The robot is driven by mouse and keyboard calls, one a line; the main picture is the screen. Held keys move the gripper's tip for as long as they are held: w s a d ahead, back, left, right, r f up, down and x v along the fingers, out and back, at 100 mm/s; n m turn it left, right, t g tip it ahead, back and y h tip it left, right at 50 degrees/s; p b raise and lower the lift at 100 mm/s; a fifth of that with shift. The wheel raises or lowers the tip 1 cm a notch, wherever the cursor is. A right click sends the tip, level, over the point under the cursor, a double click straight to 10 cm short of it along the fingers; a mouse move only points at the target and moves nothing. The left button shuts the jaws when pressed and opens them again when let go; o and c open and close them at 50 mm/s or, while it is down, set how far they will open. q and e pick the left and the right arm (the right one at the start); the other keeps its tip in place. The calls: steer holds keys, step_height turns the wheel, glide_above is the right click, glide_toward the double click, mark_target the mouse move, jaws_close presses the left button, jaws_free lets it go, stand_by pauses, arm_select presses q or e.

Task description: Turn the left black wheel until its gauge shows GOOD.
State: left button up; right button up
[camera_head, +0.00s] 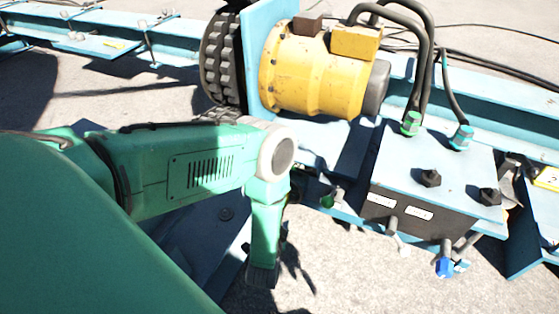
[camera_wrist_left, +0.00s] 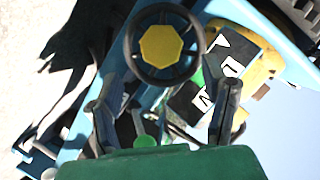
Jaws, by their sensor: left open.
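A black handwheel (camera_wrist_left: 133,38) with a yellow hub shows at the top middle of the left wrist view. I cannot pick out this wheel in the head view. My left gripper (camera_wrist_left: 163,98) is open, with one dark finger on each side of the picture below the wheel. No finger is visibly closed on the rim; the exact gap is unclear. In the head view my left gripper (camera_head: 264,272) points down, left of the blue box (camera_head: 400,165), and its fingers are partly hidden. I cannot make out a gauge reading. My right gripper is not in view.
A yellow motor drum (camera_head: 310,75) and a black toothed wheel (camera_head: 222,60) stand behind my arm. The box carries two black knobs (camera_head: 430,178) and cable connectors (camera_head: 461,137). Blue beams (camera_head: 480,90) run across the back. Bare ground (camera_head: 340,280) lies at the front.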

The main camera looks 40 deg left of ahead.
arm_select(q)
steer(key=shift+v, duration=2.2)
